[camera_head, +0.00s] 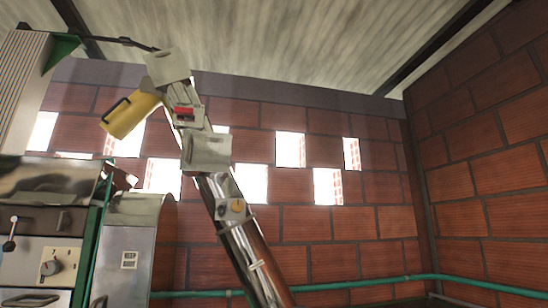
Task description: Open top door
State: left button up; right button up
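A slanted metal elevator tube (240,245) rises from the bottom middle toward the upper left. Its boxy grey head (167,66) is just below the ceiling. A yellow part (132,115) with a black handle (115,110) projects to the left from the upper section. It looks like the top door, but I cannot tell for certain, nor whether it is open or shut. A small red part (183,111) sits beside it on the elevator. Neither of my grippers is in view.
A metal machine (40,185) with knobs and a green frame stands at the lower left. Beside it is a grey metal cabinet (127,240). A green pipe (370,285) runs low along the brick wall (320,220). The space right of the elevator looks clear.

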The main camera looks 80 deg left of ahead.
aim_at(202, 152)
jog(key=u, duration=3.2)
